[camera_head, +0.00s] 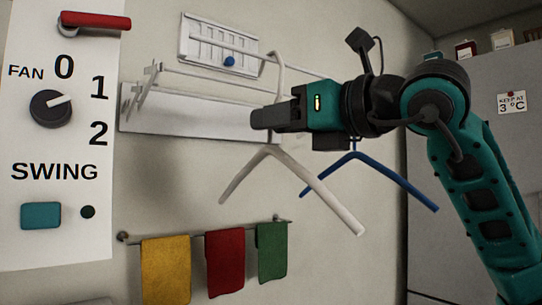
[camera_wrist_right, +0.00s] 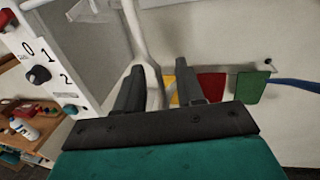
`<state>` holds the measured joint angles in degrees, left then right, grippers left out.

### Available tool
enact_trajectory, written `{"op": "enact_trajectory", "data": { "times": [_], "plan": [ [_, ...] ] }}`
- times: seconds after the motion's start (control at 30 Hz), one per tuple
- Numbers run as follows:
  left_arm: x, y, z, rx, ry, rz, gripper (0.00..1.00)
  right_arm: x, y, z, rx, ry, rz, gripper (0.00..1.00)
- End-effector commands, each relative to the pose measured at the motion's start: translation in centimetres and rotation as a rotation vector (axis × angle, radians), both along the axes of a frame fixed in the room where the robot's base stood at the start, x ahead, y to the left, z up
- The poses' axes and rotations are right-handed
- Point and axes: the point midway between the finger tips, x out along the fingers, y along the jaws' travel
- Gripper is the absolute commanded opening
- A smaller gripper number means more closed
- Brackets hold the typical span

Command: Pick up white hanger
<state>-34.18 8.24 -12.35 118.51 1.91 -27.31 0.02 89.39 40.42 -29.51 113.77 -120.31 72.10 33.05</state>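The white hanger (camera_head: 322,194) hangs by its hook from a wall rack's rail, its two arms spreading downward. My right gripper (camera_head: 262,118) is at the hanger's neck and hides part of it in the head view. In the right wrist view, the gripper's two dark fingers (camera_wrist_right: 158,88) are apart. The white hanger (camera_wrist_right: 139,34) runs down towards the space between them; whether it touches a finger cannot be told. My left gripper is not in view.
A blue hanger (camera_head: 392,181) hangs to the right, behind my right arm. The white wall rack (camera_head: 180,112) is behind the gripper. Below hang yellow (camera_head: 166,270), red (camera_head: 225,262) and green (camera_head: 272,251) towels. A control panel (camera_head: 55,140) stands at the left.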

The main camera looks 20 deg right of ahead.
Motion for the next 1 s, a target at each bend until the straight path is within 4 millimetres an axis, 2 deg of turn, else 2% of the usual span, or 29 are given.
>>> {"op": "enact_trajectory", "data": {
  "times": [0.2, 0.5, 0.87, 1.0],
  "plan": [
    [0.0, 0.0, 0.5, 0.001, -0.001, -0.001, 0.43, 2.5, 1.6, 0.2, 0.0, 0.001, 0.002, 0.38],
    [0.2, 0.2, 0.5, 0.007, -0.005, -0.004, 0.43, 2.8, 1.8, 0.2, -0.001, -0.001, 0.001, 0.37],
    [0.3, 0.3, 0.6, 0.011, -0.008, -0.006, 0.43, 2.8, 1.8, 0.2, 0.0, 0.0, 0.001, 0.02],
    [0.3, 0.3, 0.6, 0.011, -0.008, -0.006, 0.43, 2.8, 1.8, 0.2, 0.0, 0.0, 0.001, 0.0]
  ]
}}
